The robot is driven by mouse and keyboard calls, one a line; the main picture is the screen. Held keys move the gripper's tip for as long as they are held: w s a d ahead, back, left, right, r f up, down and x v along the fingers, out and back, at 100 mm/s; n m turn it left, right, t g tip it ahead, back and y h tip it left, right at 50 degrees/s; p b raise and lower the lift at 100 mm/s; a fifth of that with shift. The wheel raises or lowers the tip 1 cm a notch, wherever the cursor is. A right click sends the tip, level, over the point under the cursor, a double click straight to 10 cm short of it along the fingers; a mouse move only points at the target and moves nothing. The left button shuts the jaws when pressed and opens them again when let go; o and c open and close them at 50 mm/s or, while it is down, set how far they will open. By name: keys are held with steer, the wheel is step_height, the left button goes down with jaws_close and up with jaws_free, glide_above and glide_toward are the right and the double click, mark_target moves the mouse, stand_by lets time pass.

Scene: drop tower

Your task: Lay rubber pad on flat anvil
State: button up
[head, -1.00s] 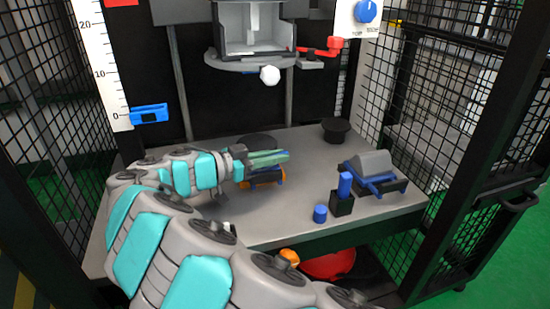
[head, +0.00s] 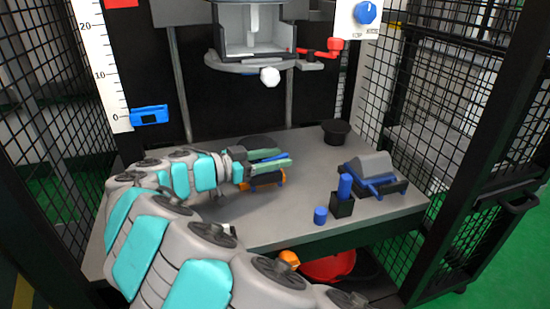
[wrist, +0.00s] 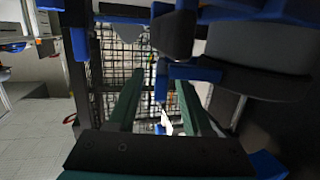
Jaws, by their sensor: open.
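My gripper (head: 282,158) is over the left-middle of the table, its two green fingers apart. In the wrist view the fingers (wrist: 160,92) also stand apart, with no object clearly held between them. Directly at and under the fingers in the head view is a low blue-and-orange fixture (head: 268,180), partly hidden by them. A flat dark disc (head: 257,141) lies behind the gripper, partly covered. I cannot tell for certain which dark piece is the rubber pad or which is the flat anvil.
A black round cup-like piece (head: 335,130) stands at the back right. A grey half-round block with blue handle (head: 372,168) sits at right. A blue peg in a black block (head: 343,196) and a small blue cylinder (head: 320,215) stand near the front edge. Mesh walls flank the table.

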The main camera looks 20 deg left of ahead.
steer(key=v, duration=0.7)
steer(key=shift+s+a, duration=0.2)
steer(key=shift+s, duration=0.05)
